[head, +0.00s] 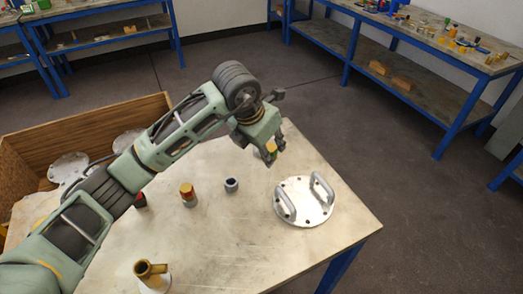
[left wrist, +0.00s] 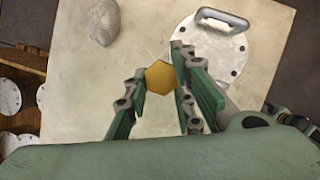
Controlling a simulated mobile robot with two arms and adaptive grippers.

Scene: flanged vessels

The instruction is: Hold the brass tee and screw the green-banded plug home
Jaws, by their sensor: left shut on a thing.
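My left gripper (head: 271,154) is above the far side of the table, shut on a yellow hex-headed piece (head: 271,147). In the left wrist view the yellow hexagon (left wrist: 160,77) sits between the two fingers (left wrist: 161,82); its sides are hidden, so I cannot tell if it has a green band. The brass tee (head: 148,268) stands on a pale round base at the front left of the table, well apart from my left gripper. My right gripper is not in view.
On the table (head: 230,235) are a red-and-yellow-topped fitting (head: 188,192), a grey ring-like piece (head: 231,184) and a white flanged disc with two grey handles (head: 304,212). A wooden crate (head: 90,123) with pale discs is at left. The table's front middle is clear.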

